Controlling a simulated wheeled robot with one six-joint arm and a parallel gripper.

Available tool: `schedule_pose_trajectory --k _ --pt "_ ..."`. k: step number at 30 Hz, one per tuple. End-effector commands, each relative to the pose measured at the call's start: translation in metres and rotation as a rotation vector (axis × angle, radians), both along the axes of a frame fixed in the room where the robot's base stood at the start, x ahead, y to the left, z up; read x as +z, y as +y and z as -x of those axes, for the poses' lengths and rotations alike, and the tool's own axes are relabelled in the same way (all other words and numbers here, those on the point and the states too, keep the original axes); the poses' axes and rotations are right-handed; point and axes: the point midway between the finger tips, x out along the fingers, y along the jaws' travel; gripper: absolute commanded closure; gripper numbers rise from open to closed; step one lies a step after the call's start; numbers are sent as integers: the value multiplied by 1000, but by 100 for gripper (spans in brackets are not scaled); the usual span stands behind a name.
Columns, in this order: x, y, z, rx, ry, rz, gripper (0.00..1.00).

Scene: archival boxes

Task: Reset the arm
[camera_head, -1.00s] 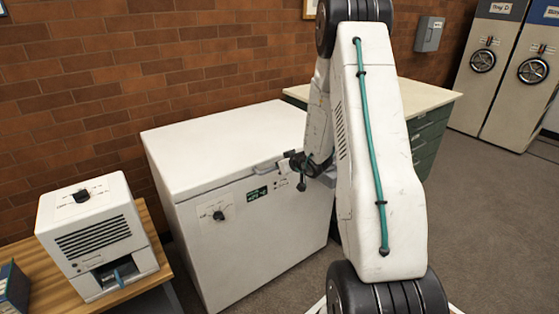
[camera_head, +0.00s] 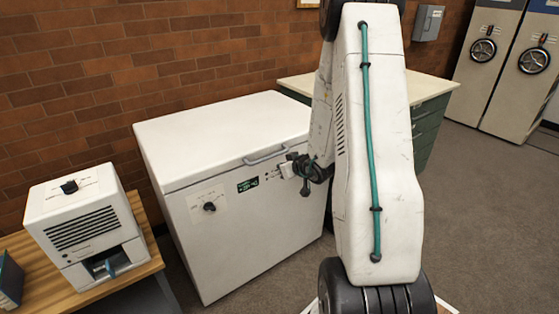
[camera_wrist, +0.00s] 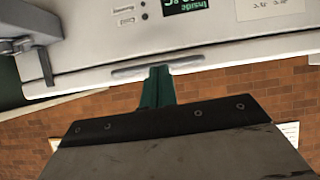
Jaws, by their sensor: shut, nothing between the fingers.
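My gripper (camera_head: 285,170) is at the right part of the white chest freezer's (camera_head: 255,235) front, just right of and below the lid handle (camera_head: 265,154) in the head view. The fingers are small and partly dark there. In the wrist view the teal fingers (camera_wrist: 158,84) are together, with nothing between them. The freezer shows upside down there, its handle (camera_wrist: 130,71) beside the fingertips and its display (camera_wrist: 184,5) at the top edge. I cannot tell whether the fingers touch the handle. The freezer lid is closed. My arm crosses the head view's right half.
A white device (camera_head: 85,225) stands on a wooden table (camera_head: 140,228) left of the freezer. A green cabinet with a pale top (camera_head: 430,88) stands behind my arm. Grey safe-like cabinets (camera_head: 485,75) stand at the far right. Grey floor (camera_head: 480,220) is open at right.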

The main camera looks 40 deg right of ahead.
Motion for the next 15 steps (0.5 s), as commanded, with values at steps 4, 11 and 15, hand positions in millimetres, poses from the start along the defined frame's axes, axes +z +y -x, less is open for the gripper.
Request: schedule_pose_trajectory --k 4,11,15 --pt "-6 -7 7 -10 -1 0 100" --pt "-7 -13 10 -18 -2 0 100" --pt "-7 -13 11 -54 -11 -59 100"
